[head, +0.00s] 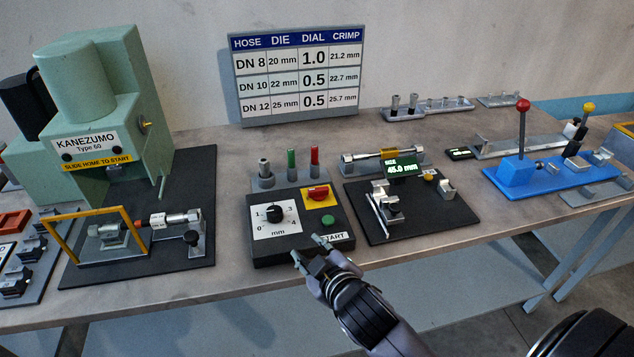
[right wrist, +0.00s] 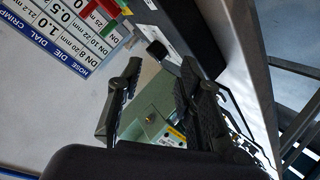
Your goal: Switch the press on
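The press (head: 90,110) is a pale green machine labelled KANEZUMO Type 60, at the left of the bench; part of it shows between my fingers in the right wrist view (right wrist: 150,115). The black control box (head: 300,245) stands at the middle front of the bench. It carries a red rotary switch (head: 318,193) on a yellow plate, a black dial (head: 274,213) on a white scale, and a green button (head: 328,222) by a START label. My right gripper (head: 309,251) is open and empty at the box's front edge, below the button. My left gripper is not in view.
A chart (head: 296,75) stands at the back.

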